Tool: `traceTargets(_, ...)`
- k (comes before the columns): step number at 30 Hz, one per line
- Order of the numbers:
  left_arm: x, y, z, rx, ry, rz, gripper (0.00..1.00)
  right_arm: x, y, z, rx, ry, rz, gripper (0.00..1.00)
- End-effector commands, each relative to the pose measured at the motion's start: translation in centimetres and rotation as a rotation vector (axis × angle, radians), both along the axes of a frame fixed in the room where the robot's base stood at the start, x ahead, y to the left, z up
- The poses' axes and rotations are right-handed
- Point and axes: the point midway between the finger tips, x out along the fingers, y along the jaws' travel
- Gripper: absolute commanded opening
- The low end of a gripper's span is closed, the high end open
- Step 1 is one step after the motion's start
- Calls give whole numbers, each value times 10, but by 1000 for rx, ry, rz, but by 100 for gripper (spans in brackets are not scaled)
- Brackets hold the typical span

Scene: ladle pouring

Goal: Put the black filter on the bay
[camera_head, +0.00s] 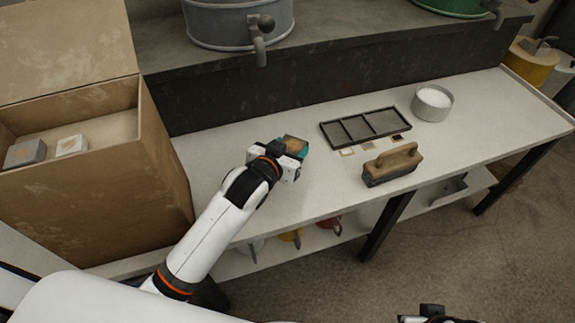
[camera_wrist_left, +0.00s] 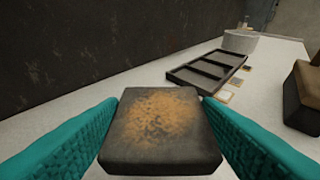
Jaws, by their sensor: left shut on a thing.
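My left gripper (camera_head: 291,150) is shut on the black filter (camera_head: 294,145), a dark square block with an orange-brown patch on top. In the left wrist view the black filter (camera_wrist_left: 160,130) sits between the two teal fingers. The gripper is over the white table, left of the bay (camera_head: 365,126), a dark tray divided into three compartments. The compartments look empty. The bay also shows ahead and to the right in the left wrist view (camera_wrist_left: 207,70). My right gripper (camera_head: 432,312) shows only partly at the bottom edge; its fingers cannot be made out.
A wooden-handled brush (camera_head: 392,163) and small coloured squares (camera_head: 347,152) lie in front of the bay. A white-filled round bowl (camera_head: 432,103) stands right of it. An open cardboard box (camera_head: 165,150) holding two light blocks (camera_head: 72,146) stands at left. A dark wall (camera_head: 300,85) runs behind.

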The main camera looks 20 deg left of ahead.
Motion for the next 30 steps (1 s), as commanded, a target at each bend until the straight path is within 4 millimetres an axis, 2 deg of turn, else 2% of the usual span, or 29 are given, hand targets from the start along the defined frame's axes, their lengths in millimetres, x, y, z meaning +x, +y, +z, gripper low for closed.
traceTargets(7,0,0,-25,1,1,0,36,-5,-1,6,0,-6,-1,36)
traceTargets(12,0,0,-47,1,1,0,36,-5,-1,-3,0,-5,-1,36)
traceTargets(23,0,0,-49,0,-1,0,36,-4,-1,-2,0,-5,-1,36)
traceTargets(24,0,0,-48,0,-1,0,62,-5,-1,-2,0,-5,-1,36)
traceTargets(27,0,0,-48,0,-1,0,79,-5,-1,-2,0,-4,-1,36)
traceTargets(30,0,0,-48,0,-1,0,79,-5,-1,-3,0,-4,0,36)
